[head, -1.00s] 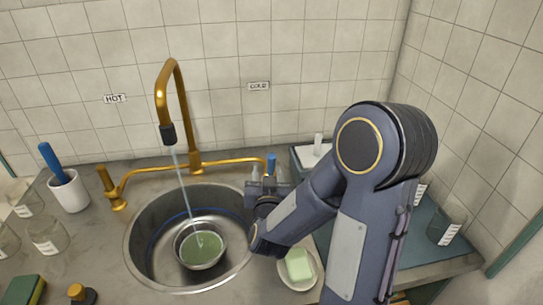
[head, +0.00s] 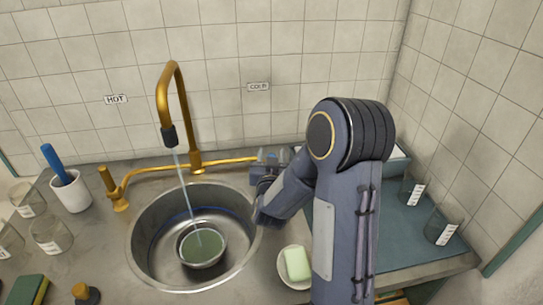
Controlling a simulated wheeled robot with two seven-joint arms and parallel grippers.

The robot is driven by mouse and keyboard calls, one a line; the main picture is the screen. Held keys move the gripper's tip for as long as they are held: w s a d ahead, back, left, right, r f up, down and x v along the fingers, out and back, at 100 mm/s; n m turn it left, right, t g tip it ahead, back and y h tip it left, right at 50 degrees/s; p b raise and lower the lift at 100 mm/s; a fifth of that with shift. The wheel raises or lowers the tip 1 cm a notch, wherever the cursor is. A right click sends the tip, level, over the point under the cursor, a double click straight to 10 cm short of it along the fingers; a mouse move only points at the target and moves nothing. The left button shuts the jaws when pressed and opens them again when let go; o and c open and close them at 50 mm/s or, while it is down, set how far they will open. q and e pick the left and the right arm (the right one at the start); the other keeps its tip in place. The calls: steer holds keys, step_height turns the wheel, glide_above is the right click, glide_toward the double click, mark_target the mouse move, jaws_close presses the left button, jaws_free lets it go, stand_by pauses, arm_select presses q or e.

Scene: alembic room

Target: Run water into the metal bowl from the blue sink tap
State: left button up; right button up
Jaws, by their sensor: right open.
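The brass tap (head: 178,100) arches over the sink, and a thin stream of water (head: 186,183) runs from its dark nozzle. The stream falls into the metal bowl (head: 202,244), which stands upright in the round sink basin (head: 150,260) and holds greenish water. My right gripper (head: 266,163) is open at the right end of the tap's brass pipe, where the blue handle stood in view earlier. The blue handle is now hidden or not clearly distinguishable there. My left gripper is not in view.
A soap dish with pale green soap (head: 297,264) sits right of the sink, close to my right arm. A white cup with a blue brush (head: 70,190), glass jars (head: 48,235) and a sponge (head: 26,289) stand at left. Beakers (head: 440,230) stand on a teal surface at right.

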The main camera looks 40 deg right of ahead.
jaws_close()
steer(key=g+p, duration=0.1)
steer(key=p, duration=0.1)
steer(key=w+y+p, duration=0.1)
steer(key=p, duration=0.2)
steer(key=shift+w+d+r+n+g+y, duration=0.2)
steer(key=shift+d+r+n+g+y, duration=0.1)
steer(key=shift+d+g, duration=0.1)
steer(key=shift+w+f+g+p, duration=0.15)
steer(key=shift+f+g+p, duration=0.15)
steer(key=shift+f, duration=0.15)
jaws_free()
steer(key=shift+d, duration=0.1)
